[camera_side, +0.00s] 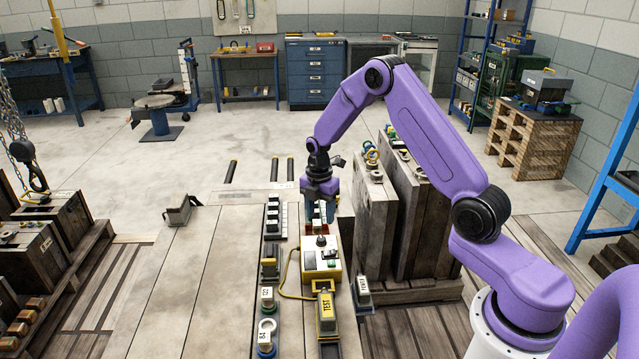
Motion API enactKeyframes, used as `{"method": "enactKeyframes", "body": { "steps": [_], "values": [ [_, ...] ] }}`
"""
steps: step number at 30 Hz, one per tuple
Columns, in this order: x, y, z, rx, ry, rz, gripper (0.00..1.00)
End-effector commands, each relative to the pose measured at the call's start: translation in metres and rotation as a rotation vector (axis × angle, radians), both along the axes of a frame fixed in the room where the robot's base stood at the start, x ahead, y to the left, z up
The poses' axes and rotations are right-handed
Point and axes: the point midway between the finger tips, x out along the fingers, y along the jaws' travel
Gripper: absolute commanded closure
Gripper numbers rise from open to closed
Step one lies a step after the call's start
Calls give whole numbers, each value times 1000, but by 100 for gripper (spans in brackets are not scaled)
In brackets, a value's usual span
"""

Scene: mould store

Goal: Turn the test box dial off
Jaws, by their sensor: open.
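The test box (332,271), a cream and yellow box with dark and light fittings on top, stands on the bench near the picture's centre. A small dark knob, probably the dial (321,240), shows at the far end of its top. Its pointer setting is too small to read. My gripper (321,215) points down just above and behind this far end. It is open and nothing shows between its fingers. I cannot tell whether the fingertips touch anything. A yellow block marked TEST (326,308) stands in front of the box, with a yellow cable (286,280) beside the box.
A row of small labelled connectors (267,300) stands left of the box. A grey tagged block (362,291) is at its right front. Tall grey mould plates (375,215) stand close on the right. The bench top (190,270) at left is mostly clear.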

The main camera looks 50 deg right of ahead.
Motion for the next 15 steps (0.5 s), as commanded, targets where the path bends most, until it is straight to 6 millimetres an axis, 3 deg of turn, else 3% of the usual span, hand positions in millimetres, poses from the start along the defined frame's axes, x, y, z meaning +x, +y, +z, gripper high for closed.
{"method": "enactKeyframes", "body": {
  "steps": [6, 15],
  "values": [
    [2, 0, 48, 0, -5, 0, 45],
    [2, 0, 91, 0, -2, 0, 45]
  ]
}}
